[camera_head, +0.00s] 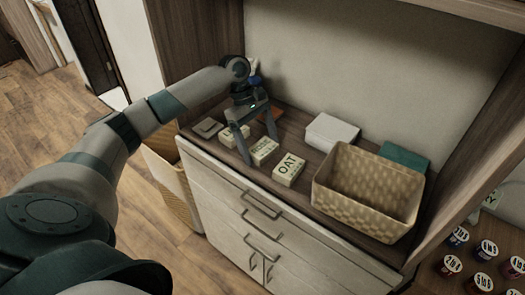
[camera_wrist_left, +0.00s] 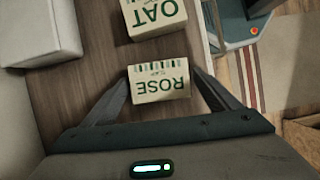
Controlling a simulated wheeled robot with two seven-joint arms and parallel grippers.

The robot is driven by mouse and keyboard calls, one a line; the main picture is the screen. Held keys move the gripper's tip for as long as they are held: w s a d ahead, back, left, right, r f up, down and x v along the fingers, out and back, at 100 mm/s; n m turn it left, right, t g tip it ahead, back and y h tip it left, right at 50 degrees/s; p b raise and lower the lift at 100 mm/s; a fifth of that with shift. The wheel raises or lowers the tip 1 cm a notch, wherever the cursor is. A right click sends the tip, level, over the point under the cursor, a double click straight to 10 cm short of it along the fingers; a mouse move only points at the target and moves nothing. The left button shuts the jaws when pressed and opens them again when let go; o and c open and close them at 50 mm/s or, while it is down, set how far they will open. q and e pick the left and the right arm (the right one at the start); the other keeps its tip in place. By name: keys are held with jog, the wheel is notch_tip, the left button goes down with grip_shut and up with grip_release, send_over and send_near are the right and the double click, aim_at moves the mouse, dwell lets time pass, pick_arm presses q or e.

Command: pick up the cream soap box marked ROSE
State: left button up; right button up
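The cream soap box marked ROSE (camera_head: 264,151) lies on the wooden cabinet top between boxes of the same kind. My left gripper (camera_head: 261,151) reaches down over it, one finger at each side. In the left wrist view the ROSE box (camera_wrist_left: 160,82) sits between the tips of my left gripper (camera_wrist_left: 161,78), its green lettering upside down. The fingers are spread wide, with a narrow gap at the right finger; contact at the left cannot be told. My right gripper is not in view.
The OAT box (camera_head: 289,169) stands close on the right, another cream box (camera_head: 235,135) on the left. A woven basket (camera_head: 335,195), a white box (camera_head: 331,131) and a teal box (camera_head: 404,157) stand further right. A back wall closes the shelf.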

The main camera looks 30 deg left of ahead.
aim_at(268, 151)
pick_arm(q)
jog(key=c, duration=0.8)
jog(key=shift+r, duration=0.15)
jog(key=shift+r, duration=0.5)
jog(key=r, duration=0.1)
jog(key=d+r+b, duration=0.1)
jog(key=r, duration=0.1)
jog(key=shift+s+r, duration=0.15)
jog(key=shift+s, duration=0.05)
jog(key=s+d+r, duration=0.2)
jog(key=d, duration=0.1)
jog(key=s+d+r+b, duration=0.1)
jog(key=s+d+r, duration=0.1)
jog(key=d, duration=0.1)
jog(key=s+d+r, duration=0.1)
jog(key=d+r, duration=0.1)
jog(key=d, duration=0.1)
jog(key=shift+s+r+b, duration=0.25)
jog(key=shift+s+b, duration=0.15)
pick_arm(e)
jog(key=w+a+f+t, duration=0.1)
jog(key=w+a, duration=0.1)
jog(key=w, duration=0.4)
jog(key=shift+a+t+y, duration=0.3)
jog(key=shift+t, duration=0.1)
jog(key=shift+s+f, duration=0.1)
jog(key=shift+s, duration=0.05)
